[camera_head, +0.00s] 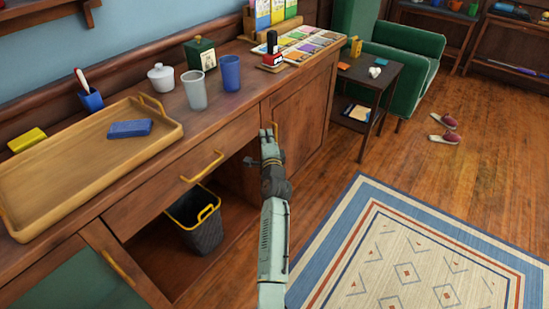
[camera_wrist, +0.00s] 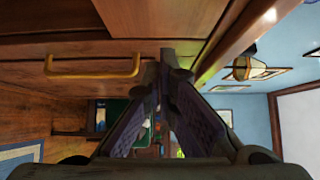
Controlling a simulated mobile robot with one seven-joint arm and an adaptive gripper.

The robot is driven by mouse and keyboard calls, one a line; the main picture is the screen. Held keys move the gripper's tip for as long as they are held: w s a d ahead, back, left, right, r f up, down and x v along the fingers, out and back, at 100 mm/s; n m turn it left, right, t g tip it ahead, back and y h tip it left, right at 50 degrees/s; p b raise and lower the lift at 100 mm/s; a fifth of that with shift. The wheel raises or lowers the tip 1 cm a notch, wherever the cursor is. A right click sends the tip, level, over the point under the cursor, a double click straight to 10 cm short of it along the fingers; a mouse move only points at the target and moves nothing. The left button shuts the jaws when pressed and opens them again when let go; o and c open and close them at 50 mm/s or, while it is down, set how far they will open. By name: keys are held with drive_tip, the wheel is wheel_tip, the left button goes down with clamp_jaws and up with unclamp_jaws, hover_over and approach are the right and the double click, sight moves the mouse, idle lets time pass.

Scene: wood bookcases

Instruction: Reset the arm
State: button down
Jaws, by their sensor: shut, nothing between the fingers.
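My gripper (camera_head: 268,135) is shut and empty in the head view, in front of the wooden cabinet (camera_head: 297,112). My arm stretches up from the bottom edge of that view. The fingers are beside the yellow handle (camera_head: 275,128) of the right cabinet door; I cannot tell whether they touch it. In the wrist view the fingertips of my gripper (camera_wrist: 165,55) come together at the centre, and a yellow handle (camera_wrist: 92,73) lies to their left.
An open compartment below the drawer holds a dark basket (camera_head: 202,232). The counter bears a wooden tray (camera_head: 165,132) with a blue block, cups and a stamp (camera_head: 272,50). A small side table (camera_head: 375,78) and green armchair (camera_head: 405,45) stand beyond.

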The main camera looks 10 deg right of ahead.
drive_tip(key=s, duration=0.9)
drive_tip(key=shift+b, duration=0.4)
